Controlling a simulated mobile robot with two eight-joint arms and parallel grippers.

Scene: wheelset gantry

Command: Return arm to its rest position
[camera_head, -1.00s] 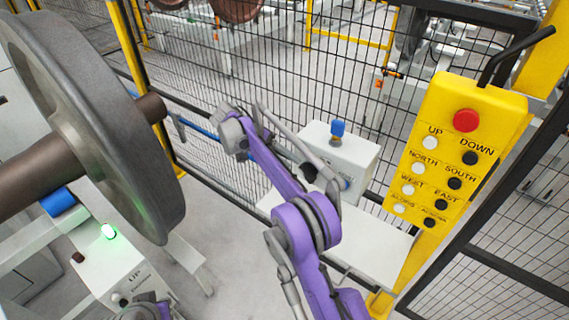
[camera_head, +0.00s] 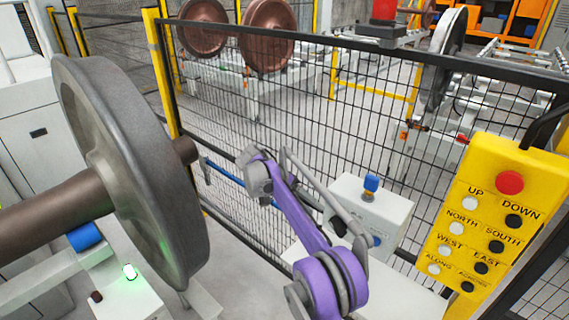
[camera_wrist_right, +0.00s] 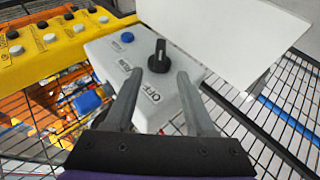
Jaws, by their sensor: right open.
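My right arm (camera_head: 318,285), purple and grey, rises from the bottom of the head view and bends beside a white control box (camera_head: 378,207) with a blue knob on top. In the wrist view my right gripper (camera_wrist_right: 159,78) is open, its two grey fingers pointing at a black rotary knob (camera_wrist_right: 158,55) on the white box (camera_wrist_right: 133,50). The knob shows between and just beyond the fingertips; I cannot tell whether they touch it. Nothing is held. In the head view the fingertips are hard to make out. My left gripper is not in view.
A large grey wheel on an axle (camera_head: 130,170) stands at left, above a white unit with a green light (camera_head: 130,271). A yellow button pendant (camera_head: 495,225) with a red button is at right. A black mesh fence (camera_head: 300,110) runs behind the box and arm.

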